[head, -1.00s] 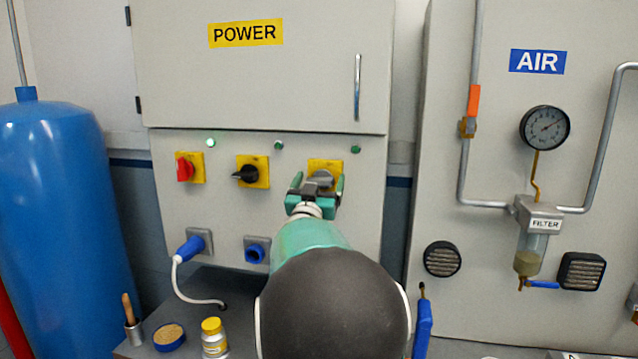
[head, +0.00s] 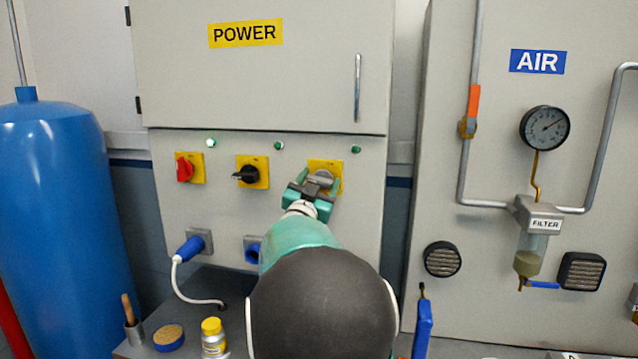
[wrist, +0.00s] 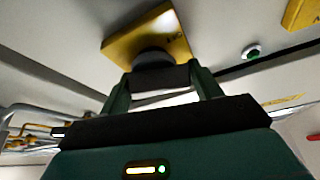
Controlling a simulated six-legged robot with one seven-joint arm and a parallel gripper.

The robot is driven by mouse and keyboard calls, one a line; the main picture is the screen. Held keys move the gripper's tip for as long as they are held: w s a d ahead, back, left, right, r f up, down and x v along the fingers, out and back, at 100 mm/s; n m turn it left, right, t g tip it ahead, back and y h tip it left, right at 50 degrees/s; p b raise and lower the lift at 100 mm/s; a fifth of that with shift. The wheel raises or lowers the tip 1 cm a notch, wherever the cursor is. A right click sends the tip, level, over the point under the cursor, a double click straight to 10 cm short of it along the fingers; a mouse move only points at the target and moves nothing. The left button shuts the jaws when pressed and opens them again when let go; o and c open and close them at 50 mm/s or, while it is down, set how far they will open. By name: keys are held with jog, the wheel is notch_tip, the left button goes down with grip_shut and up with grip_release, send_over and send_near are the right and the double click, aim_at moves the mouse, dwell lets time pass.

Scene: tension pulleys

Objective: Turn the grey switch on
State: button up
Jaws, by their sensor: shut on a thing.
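The grey switch (head: 320,178) is a knob on a square yellow plate, rightmost of three switches on the power cabinet's lower panel. My gripper (head: 319,184) is shut on its handle, with one green finger on each side. The gripper is tilted, and its fingers hide part of the knob, so I cannot tell its exact angle. In the wrist view, the grey switch (wrist: 154,58) shows dark under its yellow plate (wrist: 172,27), at the ends of the fingers of my gripper (wrist: 162,78). The lamp (head: 356,150) above the switch looks dull green.
A black switch (head: 246,174) and a red switch (head: 184,169) sit left on the same panel. The left lamp (head: 210,143) is bright. Blue sockets, a plugged cable (head: 190,249) and a bench with a yellow-capped bottle (head: 213,338) lie below. The air panel (head: 480,260) stands right.

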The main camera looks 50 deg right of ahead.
jog(key=m+g, duration=0.1)
jog(key=m, duration=0.2)
jog(key=m+g, duration=0.2)
jog(key=m, duration=0.1)
jog(key=m+g, duration=0.1)
jog(key=m, duration=0.3)
jog(key=shift+r+g+y, duration=0.15)
jog(key=shift+g+y, duration=0.15)
jog(key=shift+g, duration=0.1)
jog(key=m+g+y, duration=0.1)
jog(key=m, duration=0.3)
jog(key=shift+s, duration=0.1)
jog(key=shift+s+m+y, duration=0.1)
jog(key=shift+m+y, duration=0.8)
jog(key=shift+m, duration=1.1)
jog(key=o, duration=1)
jog(key=shift+d, duration=0.1)
jog(key=a, duration=1.4)
jog(key=shift+s+r, duration=0.1)
